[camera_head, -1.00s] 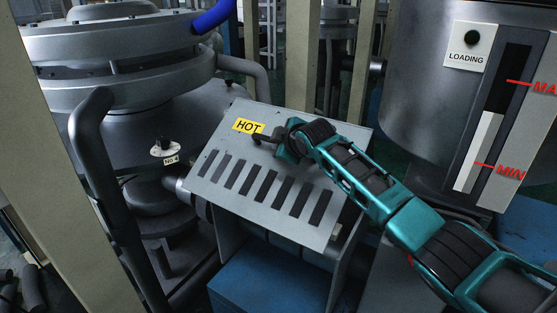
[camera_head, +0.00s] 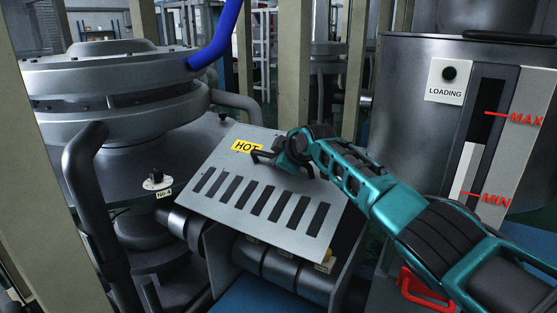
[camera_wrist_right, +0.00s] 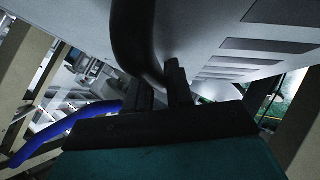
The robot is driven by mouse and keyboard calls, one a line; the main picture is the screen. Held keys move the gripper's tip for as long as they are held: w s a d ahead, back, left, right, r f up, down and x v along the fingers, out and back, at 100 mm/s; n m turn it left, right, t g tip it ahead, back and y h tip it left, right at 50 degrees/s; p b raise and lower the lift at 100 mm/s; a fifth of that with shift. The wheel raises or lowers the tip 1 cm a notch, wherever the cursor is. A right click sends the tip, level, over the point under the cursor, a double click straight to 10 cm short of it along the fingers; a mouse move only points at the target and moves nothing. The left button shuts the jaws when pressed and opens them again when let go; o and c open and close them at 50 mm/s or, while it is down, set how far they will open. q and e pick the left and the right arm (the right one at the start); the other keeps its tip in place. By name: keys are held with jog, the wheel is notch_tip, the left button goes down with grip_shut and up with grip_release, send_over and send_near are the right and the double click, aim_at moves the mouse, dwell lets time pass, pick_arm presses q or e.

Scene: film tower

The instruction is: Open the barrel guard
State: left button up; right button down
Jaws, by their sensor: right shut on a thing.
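The barrel guard (camera_head: 235,190) is a light grey slotted plate with a yellow HOT label, in the middle of the head view. It is tilted, with its near edge raised off the barrel (camera_head: 285,268), which shows beneath it. My right gripper (camera_head: 277,157) is at the guard's upper part, shut on its black handle (camera_head: 256,155). In the right wrist view the curved dark handle (camera_wrist_right: 137,38) runs down to the fingers (camera_wrist_right: 158,82), and the guard's slotted face (camera_wrist_right: 225,40) is above. The fingers hide part of the grip. My left gripper is not in view.
A large round grey machine (camera_head: 110,95) with a thick dark pipe (camera_head: 82,185) stands at left. A hopper with a LOADING label (camera_head: 445,92) and level gauge stands at right. Beige posts (camera_head: 290,65) rise behind the guard. A red handle (camera_head: 425,290) is low right.

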jog(key=shift+d+f, duration=0.1)
jog(key=shift+f, duration=0.05)
jog(key=c, duration=1.1)
grip_release()
jog(key=shift+s+d+r, duration=0.1)
jog(key=shift+s+r, duration=0.15)
jog(key=shift+r, duration=0.1)
jog(key=shift+p+v, duration=0.55)
jog(key=shift+v, duration=0.45)
jog(key=v, duration=1)
jog(key=shift+f, duration=0.1)
